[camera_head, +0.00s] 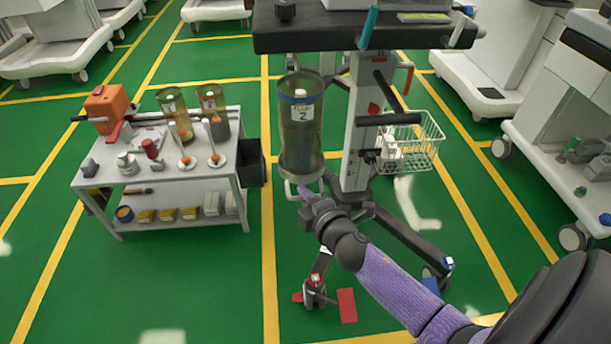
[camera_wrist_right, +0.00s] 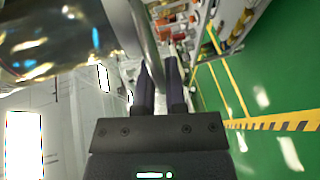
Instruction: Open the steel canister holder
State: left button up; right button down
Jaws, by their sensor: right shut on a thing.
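A clear, brownish canister (camera_head: 300,150) with a label "2" and a blue band hangs upright on the left side of the cart's column. A pale steel bar (camera_head: 289,190) of its holder shows at the canister's lower end. My right gripper (camera_head: 306,194) is at this bar, just below the canister. In the right wrist view the fingers (camera_wrist_right: 160,88) are shut on the curved steel bar (camera_wrist_right: 146,42), and the shiny canister (camera_wrist_right: 50,40) fills the upper left. The fingertips are small and partly hidden in the head view. My left gripper is out of view.
The cart (camera_head: 360,130) has a dark top, a wire basket (camera_head: 425,150) on its right and splayed legs below. A grey trolley (camera_head: 95,178) with two more canisters and several small items stands left. Other carts stand behind and right. Green floor lies between.

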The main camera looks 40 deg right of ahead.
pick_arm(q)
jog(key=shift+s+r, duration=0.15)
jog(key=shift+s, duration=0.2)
pick_arm(e)
jog(key=shift+s+a, duration=0.1)
jog(key=shift+s, duration=0.05)
jog(key=c, duration=0.7)
grip_release()
pick_arm(q)
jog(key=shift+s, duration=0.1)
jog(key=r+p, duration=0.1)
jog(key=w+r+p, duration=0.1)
jog(key=p, duration=0.1)
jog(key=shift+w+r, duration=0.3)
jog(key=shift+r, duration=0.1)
pick_arm(e)
jog(key=v, duration=1)
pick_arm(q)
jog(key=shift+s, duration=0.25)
pick_arm(e)
jog(key=shift+f, duration=0.1)
